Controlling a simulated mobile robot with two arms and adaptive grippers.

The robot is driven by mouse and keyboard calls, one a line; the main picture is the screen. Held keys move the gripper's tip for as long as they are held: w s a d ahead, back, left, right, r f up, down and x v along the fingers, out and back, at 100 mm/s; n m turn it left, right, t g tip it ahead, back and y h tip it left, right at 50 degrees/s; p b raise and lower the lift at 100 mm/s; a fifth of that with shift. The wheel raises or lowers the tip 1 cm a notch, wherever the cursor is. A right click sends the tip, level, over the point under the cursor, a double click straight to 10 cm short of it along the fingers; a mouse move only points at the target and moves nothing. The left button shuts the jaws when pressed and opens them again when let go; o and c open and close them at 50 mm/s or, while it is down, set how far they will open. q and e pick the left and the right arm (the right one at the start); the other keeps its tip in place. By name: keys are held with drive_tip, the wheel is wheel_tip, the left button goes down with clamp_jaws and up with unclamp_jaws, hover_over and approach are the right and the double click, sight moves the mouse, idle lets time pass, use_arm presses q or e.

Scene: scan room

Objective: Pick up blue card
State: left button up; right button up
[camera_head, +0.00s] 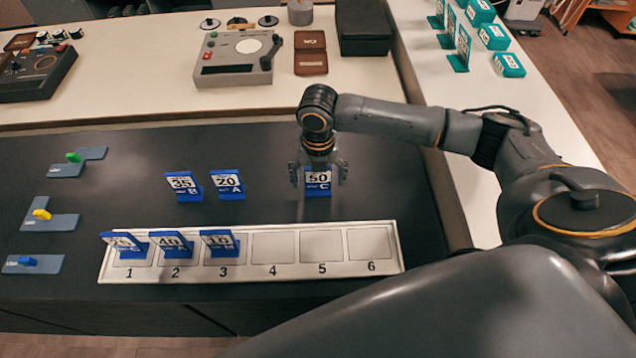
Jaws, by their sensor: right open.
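A blue card stand (318,182) marked 50 and C stands upright on the dark tabletop, behind slots 4 and 5 of the white numbered tray (390,268). My right gripper (318,178) is open and points down over this card, with a finger on each side of it. I cannot tell whether the fingers touch it. Two more blue cards stand to the left: 35 B (184,186) and 20 A (228,184). Further blue cards stand in slot 1 (124,244), slot 2 (172,245) and slot 3 (218,243). My left gripper is not in view.
Slots 4, 5 and 6 are empty. Grey holders with green (73,157), yellow (42,214) and blue (27,261) pieces lie at the left. A grey device (238,55) and black box (363,28) stand on the back counter. Teal cards (462,48) stand at the upper right.

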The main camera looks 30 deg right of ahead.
drive_tip(key=c, duration=1.3)
drive_tip(key=shift+r, duration=0.1)
